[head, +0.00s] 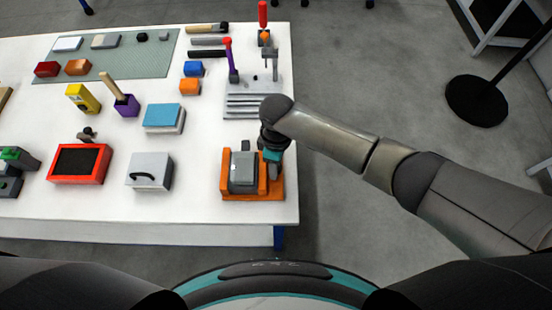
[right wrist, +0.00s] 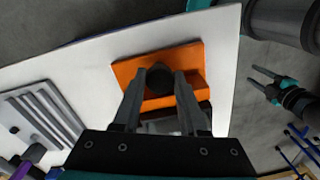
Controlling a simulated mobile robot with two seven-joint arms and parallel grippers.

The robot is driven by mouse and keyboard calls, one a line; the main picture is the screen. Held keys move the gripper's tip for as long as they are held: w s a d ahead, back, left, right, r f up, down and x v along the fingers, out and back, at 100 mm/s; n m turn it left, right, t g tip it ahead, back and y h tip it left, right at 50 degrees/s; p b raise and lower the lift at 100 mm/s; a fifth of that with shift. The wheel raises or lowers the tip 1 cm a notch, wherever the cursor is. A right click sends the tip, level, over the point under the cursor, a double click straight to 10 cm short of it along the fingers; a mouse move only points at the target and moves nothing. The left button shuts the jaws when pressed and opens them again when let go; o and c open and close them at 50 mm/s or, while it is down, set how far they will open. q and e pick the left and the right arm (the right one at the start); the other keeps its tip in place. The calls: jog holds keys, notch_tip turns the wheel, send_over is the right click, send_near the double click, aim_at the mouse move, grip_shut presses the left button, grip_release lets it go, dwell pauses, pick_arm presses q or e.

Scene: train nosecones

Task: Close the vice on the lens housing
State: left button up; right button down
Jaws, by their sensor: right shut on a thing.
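The orange vice (head: 270,188) stands at the near right corner of the white table, and its orange body also shows in the right wrist view (right wrist: 188,55). A grey block (head: 243,172), which looks like the lens housing, sits upright in it. I cannot tell whether the jaws touch it. My right gripper (head: 272,155) is at the vice's right side. In the right wrist view its fingers (right wrist: 160,82) are shut on a dark round knob (right wrist: 159,77) at the vice. My left gripper (right wrist: 260,80) shows only in the right wrist view, open and empty over the floor.
A grey slotted block (head: 255,105) lies behind the vice. A white box with a black handle (head: 150,171) stands to the left, and a red-framed tray (head: 80,163) stands farther left. The table's right edge is close to the vice. Bare table lies between the vice and the white box.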

jog(key=shift+m, duration=0.4)
jog(key=shift+c, duration=2.3)
grip_release()
notch_tip(320, 180, up, 15)
jog(key=p, duration=0.2)
jog(key=shift+w+d+r, duration=0.15)
jog(key=shift+w, duration=0.15)
